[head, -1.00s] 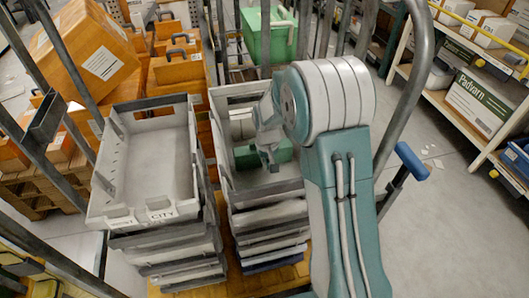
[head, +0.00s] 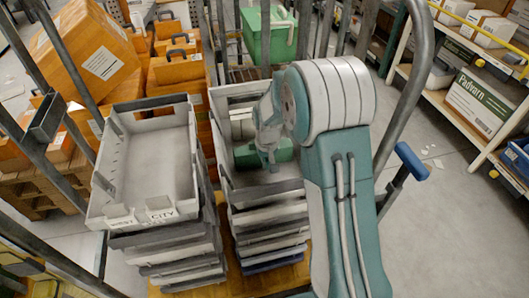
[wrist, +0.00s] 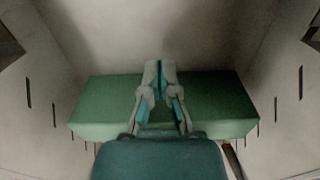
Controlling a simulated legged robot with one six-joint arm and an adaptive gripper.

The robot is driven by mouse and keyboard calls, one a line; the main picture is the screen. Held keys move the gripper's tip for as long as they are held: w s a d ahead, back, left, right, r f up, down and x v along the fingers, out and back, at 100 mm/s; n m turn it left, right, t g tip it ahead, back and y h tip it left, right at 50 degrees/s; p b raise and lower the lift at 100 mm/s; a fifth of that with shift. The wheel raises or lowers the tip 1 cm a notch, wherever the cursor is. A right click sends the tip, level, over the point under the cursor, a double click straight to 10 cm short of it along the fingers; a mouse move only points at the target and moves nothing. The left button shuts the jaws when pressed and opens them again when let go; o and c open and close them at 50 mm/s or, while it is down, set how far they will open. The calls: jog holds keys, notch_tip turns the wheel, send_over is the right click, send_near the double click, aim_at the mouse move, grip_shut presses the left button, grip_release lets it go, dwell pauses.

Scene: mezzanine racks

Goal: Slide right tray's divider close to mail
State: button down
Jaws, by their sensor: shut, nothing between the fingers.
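The right tray (head: 224,176) tops the right-hand stack; its grey walls and floor show. A green divider (head: 246,158) stands across it, and also shows as a wide green block in the wrist view (wrist: 100,108). Pale mail (head: 242,122) lies in the tray's far part, beyond the divider in the head view; I cannot make it out in the wrist view. My gripper (head: 269,165) is down in the right tray at the divider's near side. In the wrist view, its fingertips (wrist: 159,72) are together and empty, overlapping the divider. Contact is unclear.
The left tray (head: 97,205), with a CITY label, is empty on the stack to the left. Orange crates and boxes (head: 90,55) stand behind it. A green bin (head: 265,38) is beyond the right tray. Metal cage posts (head: 405,90) rise close to my arm.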

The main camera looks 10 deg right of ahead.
jog(key=shift+w, duration=4.4)
jog(key=shift+w, duration=1.15)
jog(key=shift+s, duration=0.8)
notch_tip(320, 180, up, 13)
dwell(0.4)
dwell(0.3)
